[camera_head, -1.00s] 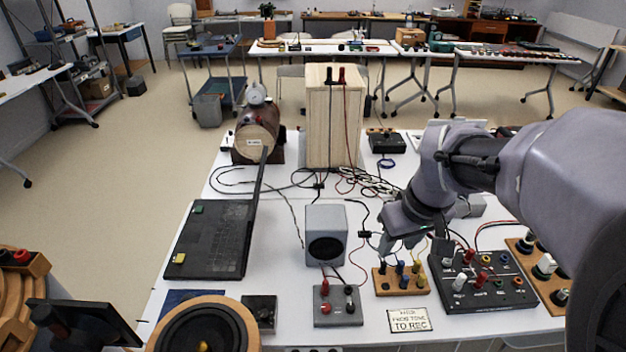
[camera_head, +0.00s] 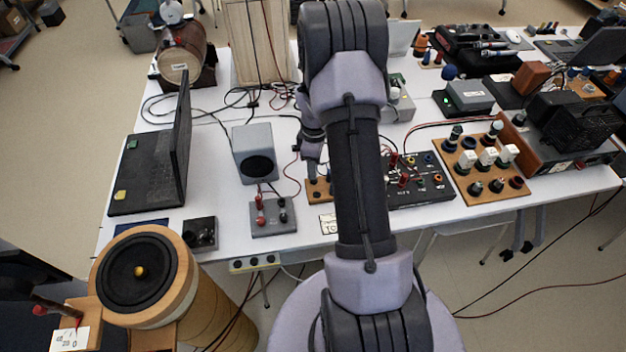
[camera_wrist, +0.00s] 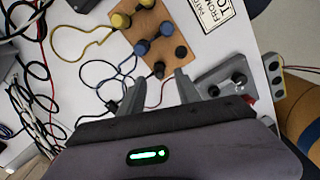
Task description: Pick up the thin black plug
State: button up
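My gripper (camera_wrist: 161,78) is open, with its two fingers apart. A black plug (camera_wrist: 158,69) stands at the near end of a small wooden board (camera_wrist: 152,58) in the wrist view, just beyond the gap between the fingertips and not gripped. A round black piece (camera_wrist: 181,52) sits beside it. Blue plugs (camera_wrist: 142,47) and yellow plugs (camera_wrist: 120,20) stand farther along the board. I cannot tell for certain which black piece is the thin plug. In the head view my arm hides most of the board (camera_head: 318,191).
A grey box (camera_head: 272,216) with red and black plugs is left of the board, also in the wrist view (camera_wrist: 225,74). A grey speaker (camera_head: 255,150) stands behind it. A black panel (camera_head: 420,185) with several plugs is to the right. Loose cables lie nearby.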

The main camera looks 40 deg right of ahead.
notch_tip(320, 180, down, 5)
jog(key=shift+w+f+b, duration=0.1)
jog(key=shift+b, duration=1)
jog(key=shift+r, duration=0.2)
jog(key=shift+c, duration=0.9)
grip_shut()
jog(key=shift+r, duration=0.1)
jog(key=shift+r+p, duration=0.3)
jog(key=shift+p, duration=0.05)
jog(key=r, duration=0.1)
jog(key=r+p, duration=0.1)
jog(key=r, duration=0.1)
jog(key=shift+s+a+p, duration=0.25)
jog(key=shift+s+p, duration=0.05)
jog(key=s+a+r+p, duration=0.1)
jog(key=s+a+p, duration=0.1)
jog(key=s+a, duration=0.8)
jog(key=shift+s+a, duration=0.3)
jog(key=shift+a, duration=0.25)
